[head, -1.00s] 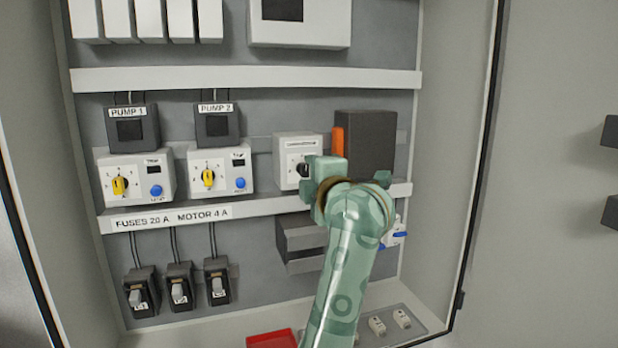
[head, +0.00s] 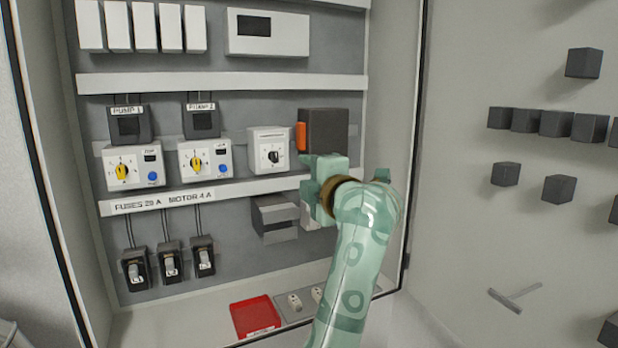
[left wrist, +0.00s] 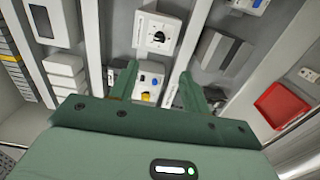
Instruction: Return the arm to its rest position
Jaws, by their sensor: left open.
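My left arm rises from the bottom of the head view, and its green gripper (head: 318,186) is in front of the open cabinet. It is just below the black box with the orange side (head: 326,132) and hides part of the lower rail. In the left wrist view the two fingers of the left gripper (left wrist: 158,75) stand apart with nothing between them. Behind them show a dial unit (left wrist: 158,34) and a unit with a blue button (left wrist: 150,80). Whether the fingers touch anything is not clear; they look clear of the panel. My right gripper is not in view.
Pump 1 (head: 132,167) and Pump 2 (head: 205,158) switch units sit left, with several fuse holders below. A red tray (head: 256,318) lies on the cabinet floor. The cabinet's right edge (head: 412,170) stands close to my arm. Dark blocks (head: 558,124) dot the right wall.

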